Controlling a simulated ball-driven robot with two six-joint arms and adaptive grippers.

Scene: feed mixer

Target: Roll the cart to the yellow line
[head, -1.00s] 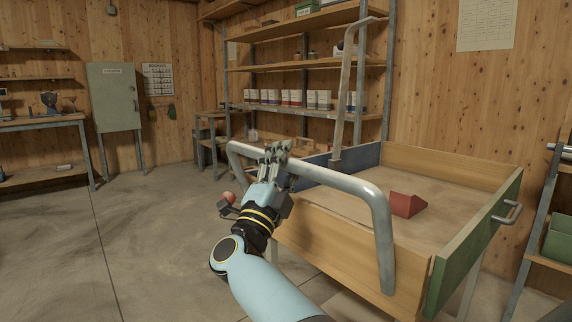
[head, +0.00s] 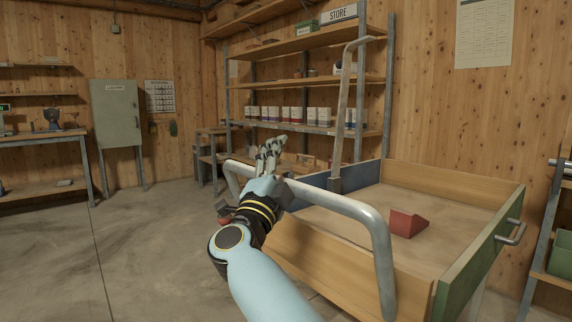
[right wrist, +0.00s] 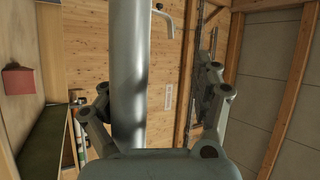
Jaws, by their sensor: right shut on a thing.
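The cart is a shallow wooden box with a grey tubular push handle (head: 345,205) along its near side. Its near panel (head: 325,255) is plain wood, its right panel (head: 480,245) green and its far left panel blue. My right gripper (head: 271,149) is shut on the handle's crossbar, left of its right bend. In the right wrist view the handle tube (right wrist: 129,75) runs between the fingers of the gripper (right wrist: 150,100). A red wedge block (head: 407,223) lies in the cart box. I see no yellow line. My left gripper is out of view.
Shelves (head: 300,82) with several cans stand behind the cart. A grey cabinet (head: 116,112) and a workbench (head: 40,137) stand at the left. A rack (head: 550,235) stands close to the cart's right side. The concrete floor (head: 150,245) left of the cart is clear.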

